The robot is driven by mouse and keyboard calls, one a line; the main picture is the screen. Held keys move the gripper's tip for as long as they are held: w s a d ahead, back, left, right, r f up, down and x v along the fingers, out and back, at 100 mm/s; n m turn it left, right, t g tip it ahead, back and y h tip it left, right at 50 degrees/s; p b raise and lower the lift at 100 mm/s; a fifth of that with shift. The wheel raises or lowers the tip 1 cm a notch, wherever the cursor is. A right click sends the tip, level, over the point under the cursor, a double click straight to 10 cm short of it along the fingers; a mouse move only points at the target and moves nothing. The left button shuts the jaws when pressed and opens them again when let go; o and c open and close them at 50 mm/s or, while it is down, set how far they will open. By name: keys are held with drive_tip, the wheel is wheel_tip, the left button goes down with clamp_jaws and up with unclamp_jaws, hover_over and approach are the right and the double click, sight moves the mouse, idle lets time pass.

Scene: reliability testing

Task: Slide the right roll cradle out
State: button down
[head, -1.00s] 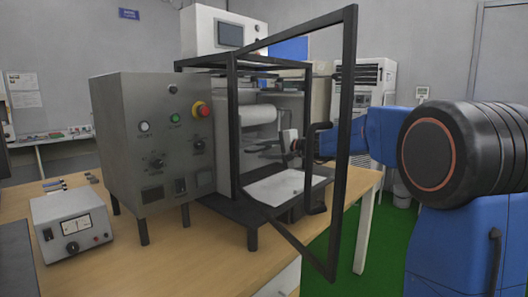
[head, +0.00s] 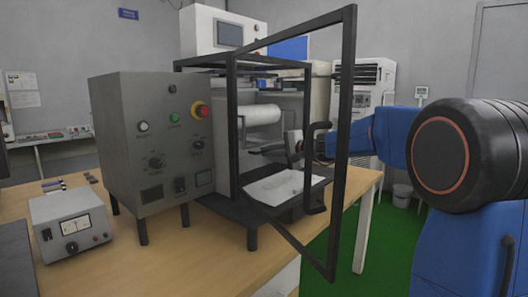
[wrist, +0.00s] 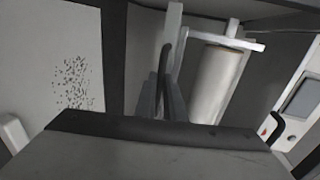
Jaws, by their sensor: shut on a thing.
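In the head view a white roll (head: 260,114) lies inside the black-framed machine (head: 232,150). The roll also shows in the wrist view (wrist: 217,83), with pale bars of a cradle (wrist: 235,43) at its upper end. My gripper (head: 290,147) reaches into the open right side of the machine, partly hidden behind the door frame and a black handle. In the wrist view my gripper's dark fingers (wrist: 162,98) are closed around a thin dark upright part of the right roll cradle (wrist: 166,62). The exact contact is dim and partly hidden.
The black door frame (head: 349,100) stands open, close to my arm. A tray with a white surface (head: 280,187) lies below my gripper. The grey control box (head: 150,140) stands left on the wooden table (head: 180,265).

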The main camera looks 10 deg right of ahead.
drive_tip(key=f+v, duration=0.2)
drive_tip(key=v, duration=1)
drive_tip(key=s+f+v, duration=0.1)
drive_tip(key=f+v, duration=0.2)
drive_tip(key=v, duration=0.9)
drive_tip(key=shift+d, duration=0.3)
drive_tip(key=shift+w, duration=0.1)
drive_tip(key=c, duration=1.8)
unclamp_jaws()
drive_tip(key=shift+c, duration=0.2)
drive_tip(key=v, duration=1.7)
drive_tip(key=shift+s, duration=0.2)
drive_tip(key=shift+s+d, duration=0.1)
drive_tip(key=shift+d, duration=0.05)
